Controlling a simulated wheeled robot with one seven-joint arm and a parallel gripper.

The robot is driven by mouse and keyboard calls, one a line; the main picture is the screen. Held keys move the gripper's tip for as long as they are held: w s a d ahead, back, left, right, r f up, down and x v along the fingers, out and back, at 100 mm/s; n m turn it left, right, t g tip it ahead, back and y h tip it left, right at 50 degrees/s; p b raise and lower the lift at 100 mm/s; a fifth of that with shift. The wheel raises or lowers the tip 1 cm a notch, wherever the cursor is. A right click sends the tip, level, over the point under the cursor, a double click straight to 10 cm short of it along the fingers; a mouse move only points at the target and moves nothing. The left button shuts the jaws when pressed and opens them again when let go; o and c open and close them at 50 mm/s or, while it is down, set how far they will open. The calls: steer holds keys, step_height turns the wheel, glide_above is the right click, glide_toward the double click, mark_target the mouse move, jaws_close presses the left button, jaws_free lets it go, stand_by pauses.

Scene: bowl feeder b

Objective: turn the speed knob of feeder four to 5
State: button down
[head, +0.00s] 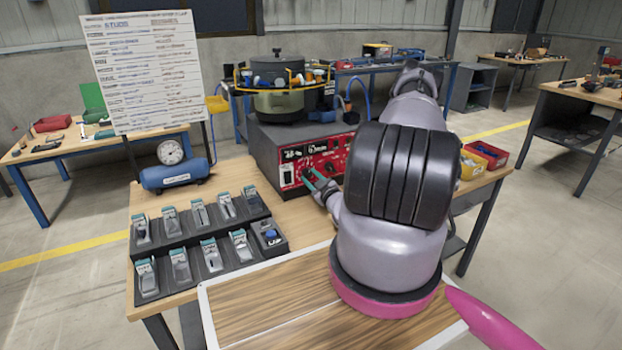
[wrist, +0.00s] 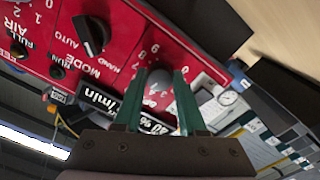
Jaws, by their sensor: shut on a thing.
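The feeder's red control panel (head: 335,143) is on the front of a dark grey base under the bowl. In the wrist view the speed knob (wrist: 159,84) is a greyish round knob on the red panel (wrist: 125,65), with a ring of white numbers partly showing around it. My gripper (head: 314,180) is at the panel's lower left. Its green fingers (wrist: 158,82) are shut on the knob, one on each side. The knob's pointer is mostly hidden, so its setting cannot be read. No feeder number is legible.
A black mode knob (wrist: 93,35) is beside the speed knob. The bowl feeder (head: 280,90) stands on the base. A dark tray with several small parts (head: 285,245) lies at the front left. A blue air tank (head: 175,174) with a gauge and a whiteboard (head: 152,75) stand left.

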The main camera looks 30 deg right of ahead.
steer(key=shift+s+f, duration=0.1)
stand_by(0.3)
steer(key=shift+c, duration=2.4)
jaws_free()
steer(key=s, duration=1)
steer(key=shift+s+d, duration=0.15)
steer(key=shift+s, duration=0.25)
